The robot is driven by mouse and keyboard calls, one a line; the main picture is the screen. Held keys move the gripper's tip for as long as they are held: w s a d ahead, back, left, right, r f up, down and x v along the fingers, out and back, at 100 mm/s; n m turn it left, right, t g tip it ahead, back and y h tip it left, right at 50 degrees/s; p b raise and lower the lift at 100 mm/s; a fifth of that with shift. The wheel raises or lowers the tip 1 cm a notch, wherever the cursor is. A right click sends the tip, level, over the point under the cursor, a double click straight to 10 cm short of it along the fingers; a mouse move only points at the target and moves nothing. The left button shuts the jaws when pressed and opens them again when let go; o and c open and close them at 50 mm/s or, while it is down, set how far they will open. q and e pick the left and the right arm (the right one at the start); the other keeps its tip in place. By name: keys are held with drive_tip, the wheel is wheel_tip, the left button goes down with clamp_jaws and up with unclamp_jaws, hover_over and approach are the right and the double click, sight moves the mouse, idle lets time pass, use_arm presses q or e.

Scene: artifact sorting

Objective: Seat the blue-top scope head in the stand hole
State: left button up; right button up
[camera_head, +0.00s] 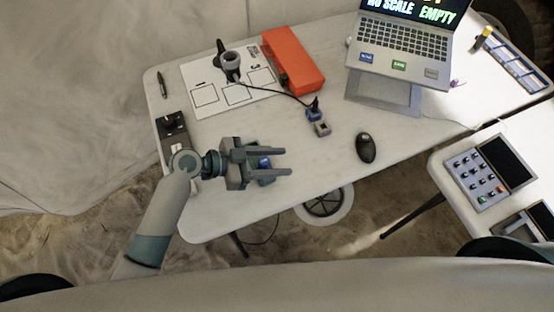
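A small piece with a blue upper part (313,113) stands on the table right of centre, with a dark cable end at its top and a small grey block beside it. The dark stand with a grey ring (231,60) is on the white sheet at the back left. The ring's hole faces up. My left gripper (287,161) is over the front left of the table. Its two fingers are apart and point right, with no object visible between the tips. A dark teal thing with a blue patch (266,164) is partly hidden under it; I cannot tell its shape. My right gripper is not in view.
An orange-red box (292,60) lies right of the sheet (200,75). A laptop (403,45) on a riser is at the back right. A black mouse (365,148) lies near the front edge. A cable crosses the table. A dark tray (173,130) is at the left edge.

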use_arm(q)
drive_tip(key=shift+r, duration=0.1)
drive_tip(key=shift+r, duration=0.1)
drive_tip(key=shift+a, duration=0.2)
drive_tip(key=b+v, duration=0.3)
drive_tip(key=v, duration=0.8)
drive_tip(key=shift+a+r, duration=0.15)
drive_tip(key=shift+a, duration=0.1)
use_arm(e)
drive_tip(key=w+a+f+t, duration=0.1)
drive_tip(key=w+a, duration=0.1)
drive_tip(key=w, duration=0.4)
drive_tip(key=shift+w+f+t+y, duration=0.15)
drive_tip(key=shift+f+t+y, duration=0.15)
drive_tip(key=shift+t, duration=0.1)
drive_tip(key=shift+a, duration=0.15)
